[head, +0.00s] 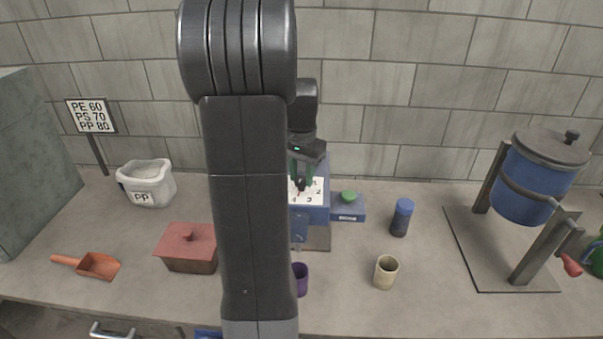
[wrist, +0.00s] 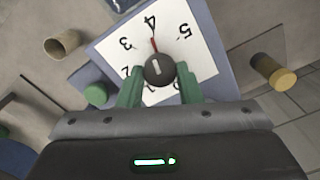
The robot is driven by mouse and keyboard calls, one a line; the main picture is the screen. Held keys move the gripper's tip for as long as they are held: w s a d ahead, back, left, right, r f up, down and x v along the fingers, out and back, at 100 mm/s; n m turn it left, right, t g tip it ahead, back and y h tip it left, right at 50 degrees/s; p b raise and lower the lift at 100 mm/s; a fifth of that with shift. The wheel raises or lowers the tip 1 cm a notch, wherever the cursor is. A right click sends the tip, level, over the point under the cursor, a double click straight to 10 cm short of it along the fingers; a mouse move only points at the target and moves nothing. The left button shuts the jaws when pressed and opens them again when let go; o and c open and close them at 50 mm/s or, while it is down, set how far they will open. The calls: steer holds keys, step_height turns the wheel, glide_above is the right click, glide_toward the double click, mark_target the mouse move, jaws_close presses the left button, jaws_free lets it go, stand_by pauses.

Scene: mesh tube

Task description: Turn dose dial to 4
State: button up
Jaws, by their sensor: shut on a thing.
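The dial (wrist: 158,69) is a dark round knob with a pale line on top. A red pointer (wrist: 153,44) extends from it toward the printed 4. The white number plate (wrist: 195,52) shows 2, 3, 4 and 5 and sits on a blue box (head: 319,214). My gripper (wrist: 159,77) is shut on the knob, one green finger on each side. In the head view my gripper (head: 301,184) is down at the plate, and my arm hides the box's left part. A green button (head: 348,196) stands on a small blue base beside the box.
A blue-capped bottle (head: 401,217), a beige cup (head: 386,272) and a purple cup (head: 300,279) stand near the box. A blue hopper (head: 530,185) is at right. A red-lidded box (head: 188,248), scoop (head: 98,265) and PP bag (head: 148,184) are at left. A yellow-capped jar (wrist: 274,73) shows too.

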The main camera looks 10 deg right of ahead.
mark_target(302, 178)
steer(key=shift+m, duration=0.6)
steer(key=o, duration=1)
step_height(302, 178, up, 14)
steer(key=shift+f+b, duration=0.1)
steer(key=shift+b, duration=0.5)
step_height(302, 178, down, 14)
steer(key=shift+r+p, duration=0.1)
steer(key=shift+p, duration=0.55)
